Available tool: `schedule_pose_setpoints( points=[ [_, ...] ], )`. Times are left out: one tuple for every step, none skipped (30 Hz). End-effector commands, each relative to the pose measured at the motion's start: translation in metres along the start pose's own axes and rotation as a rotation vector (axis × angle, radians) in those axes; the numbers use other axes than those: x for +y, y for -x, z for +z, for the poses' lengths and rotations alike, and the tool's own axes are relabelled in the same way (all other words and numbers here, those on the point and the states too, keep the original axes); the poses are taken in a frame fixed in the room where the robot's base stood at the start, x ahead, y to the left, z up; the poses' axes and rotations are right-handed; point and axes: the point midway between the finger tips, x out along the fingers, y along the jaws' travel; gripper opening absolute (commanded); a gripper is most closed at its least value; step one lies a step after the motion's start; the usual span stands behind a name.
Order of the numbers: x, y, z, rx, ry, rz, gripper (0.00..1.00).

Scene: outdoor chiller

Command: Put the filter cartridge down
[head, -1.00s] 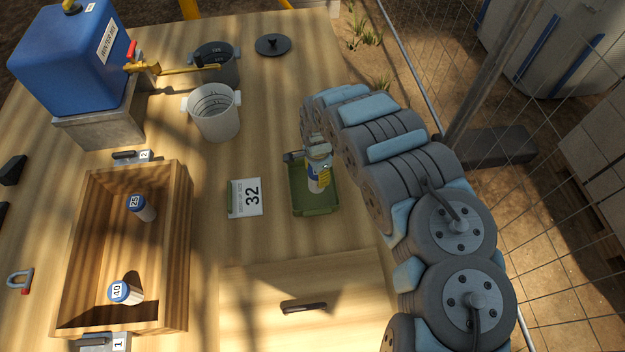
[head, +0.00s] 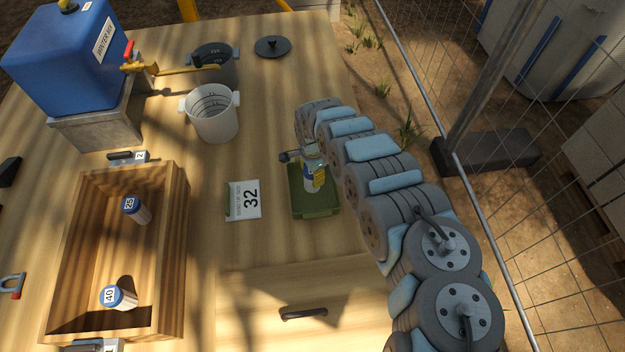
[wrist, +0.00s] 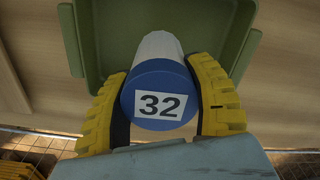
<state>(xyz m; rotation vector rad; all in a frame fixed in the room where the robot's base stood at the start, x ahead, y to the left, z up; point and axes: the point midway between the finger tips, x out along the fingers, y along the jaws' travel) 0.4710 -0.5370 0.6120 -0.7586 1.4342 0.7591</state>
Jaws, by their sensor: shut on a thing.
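The filter cartridge (wrist: 160,95) has a blue cap marked 32 and a white body. In the wrist view my gripper (wrist: 162,92) has its yellow fingers shut on both sides of the cap. In the head view my gripper (head: 316,176) and the cartridge are over the green tray (head: 318,211), partly hidden by my arm. The tray also shows behind the cartridge in the wrist view (wrist: 92,50). I cannot tell whether the cartridge touches the tray floor.
A card marked 32 (head: 244,199) lies left of the tray. A wooden box (head: 180,250) holds cartridges marked 25 (head: 137,209) and 40 (head: 120,298). A white bucket (head: 213,118), a dark bucket (head: 222,64), a black lid (head: 272,46) and a blue tank (head: 70,60) stand further back.

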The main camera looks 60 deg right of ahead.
Motion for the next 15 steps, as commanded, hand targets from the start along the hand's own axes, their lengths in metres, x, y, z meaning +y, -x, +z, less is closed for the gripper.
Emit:
schedule_pose_setpoints(
  points=[
    [0.0, -0.011, 0.001, -0.003, -0.001, -0.001, 0.15],
    [0.0, -0.015, 0.001, -0.003, -0.001, -0.001, 0.15],
    [0.0, -0.019, 0.001, -0.002, -0.001, -0.001, 0.15],
    [0.0, -0.022, 0.0, -0.001, -0.001, -0.001, 0.15],
    [0.0, -0.025, 0.0, -0.001, -0.001, -0.002, 0.15],
    [0.0, -0.028, 0.0, -0.002, -0.002, -0.002, 0.15],
    [0.0, -0.029, 0.0, -0.002, -0.002, -0.001, 0.15],
    [0.0, -0.03, 0.0, -0.001, -0.002, 0.0, 0.15],
    [0.001, -0.031, 0.0, -0.001, -0.002, 0.001, 0.15],
    [0.001, -0.031, 0.0, 0.0, -0.002, 0.001, 0.15],
    [0.001, -0.031, 0.0, 0.0, -0.001, 0.001, 0.15],
    [0.001, -0.03, 0.0, 0.0, -0.001, 0.001, 0.15],
    [0.001, -0.03, -0.001, 0.0, -0.001, 0.001, 0.15],
    [0.001, -0.03, -0.001, 0.0, -0.001, 0.001, 0.15],
    [0.001, -0.03, 0.0, 0.0, -0.001, 0.001, 0.15]
  ],
)
